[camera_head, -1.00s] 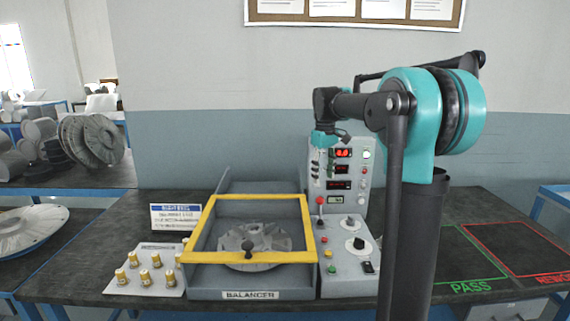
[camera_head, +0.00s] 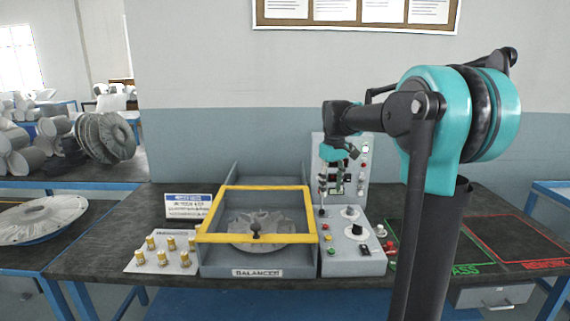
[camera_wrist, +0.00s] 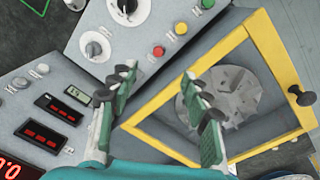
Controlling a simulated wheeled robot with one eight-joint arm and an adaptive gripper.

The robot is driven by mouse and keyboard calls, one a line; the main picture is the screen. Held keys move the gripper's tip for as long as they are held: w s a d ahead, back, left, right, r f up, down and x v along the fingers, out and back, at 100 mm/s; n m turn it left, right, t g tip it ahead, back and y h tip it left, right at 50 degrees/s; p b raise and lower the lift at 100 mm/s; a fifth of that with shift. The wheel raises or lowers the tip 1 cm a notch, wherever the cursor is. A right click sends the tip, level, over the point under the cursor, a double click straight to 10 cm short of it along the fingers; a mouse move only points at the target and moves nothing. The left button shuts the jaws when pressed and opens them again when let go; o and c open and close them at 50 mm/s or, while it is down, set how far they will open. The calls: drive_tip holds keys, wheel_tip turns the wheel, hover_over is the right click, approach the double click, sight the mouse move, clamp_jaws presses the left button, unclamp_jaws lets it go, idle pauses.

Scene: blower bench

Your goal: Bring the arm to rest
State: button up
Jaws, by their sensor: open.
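My gripper (camera_wrist: 162,82) shows in the wrist view with its two green fingers spread apart and nothing between them. In the head view my gripper (camera_head: 333,178) hangs in front of the grey control panel (camera_head: 360,151), partly covering its displays. My arm rises at the right of the head view and bends over to the left. The balancer (camera_head: 257,272) stands on the bench below and left of my gripper. Its yellow-framed cover (camera_head: 257,238) lies over a grey impeller (camera_head: 262,221); the cover and impeller (camera_wrist: 228,97) also show in the wrist view.
A plate of brass weights (camera_head: 137,268) and a small sign (camera_head: 188,207) are left of the balancer. Green PASS and red-outlined zones (camera_head: 515,240) lie at the bench's right. A side table at left holds a large disc (camera_head: 40,218). The air above the bench is mostly free.

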drive_tip(key=s+d+f+m+t, duration=0.1)
drive_tip(key=s+f+m, duration=0.2)
drive_tip(key=s+f, duration=0.8)
drive_tip(key=s+d+f+m+t, duration=0.2)
drive_tip(key=s+f+m, duration=0.1)
drive_tip(key=s+f, duration=0.8)
drive_tip(key=s, duration=0.5)
drive_tip(key=shift+d+f+t, duration=0.3)
drive_tip(key=shift+f, duration=0.1)
drive_tip(key=shift+o, duration=0.2)
drive_tip(key=shift+a, duration=0.1)
